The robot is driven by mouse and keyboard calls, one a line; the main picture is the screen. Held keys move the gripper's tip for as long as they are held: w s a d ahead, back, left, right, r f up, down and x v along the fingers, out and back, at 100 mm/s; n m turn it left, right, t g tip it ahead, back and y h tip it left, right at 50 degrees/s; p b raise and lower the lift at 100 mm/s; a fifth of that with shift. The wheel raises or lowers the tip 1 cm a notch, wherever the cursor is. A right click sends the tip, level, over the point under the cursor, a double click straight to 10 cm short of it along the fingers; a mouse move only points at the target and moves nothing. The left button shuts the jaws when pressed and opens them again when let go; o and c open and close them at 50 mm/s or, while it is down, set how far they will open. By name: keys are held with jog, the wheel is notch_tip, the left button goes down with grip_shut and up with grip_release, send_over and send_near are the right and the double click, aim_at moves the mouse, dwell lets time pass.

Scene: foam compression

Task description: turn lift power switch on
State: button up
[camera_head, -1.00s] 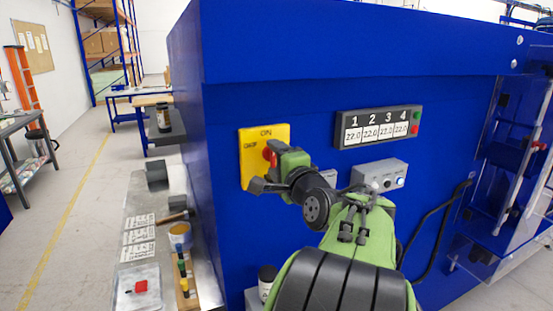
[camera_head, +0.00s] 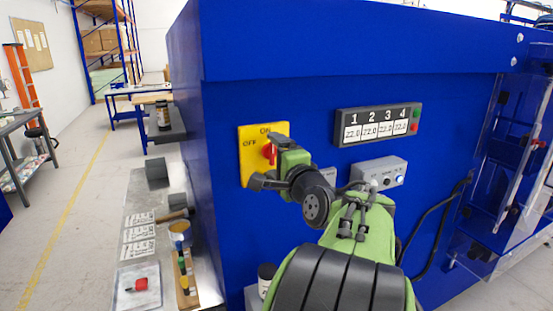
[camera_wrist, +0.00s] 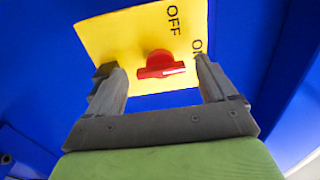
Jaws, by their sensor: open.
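The lift power switch is a red rotary knob (camera_wrist: 161,65) on a yellow plate (camera_head: 251,170) marked OFF and ON, fixed to the blue machine front. The knob also shows in the head view (camera_head: 268,152), partly hidden by my gripper. My gripper also shows in the head view (camera_head: 263,161), in front of the plate.
A display numbered 1 to 4 (camera_head: 377,125) and a grey control box (camera_head: 379,173) are on the panel to the right. A bench (camera_head: 146,194) with small items stands at the left. A clear guarded frame (camera_head: 510,170) is at the far right.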

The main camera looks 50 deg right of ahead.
jog(key=b+v, duration=0.2)
jog(key=v, duration=1.3)
jog(key=shift+s+a, duration=0.15)
jog(key=shift+s, duration=0.2)
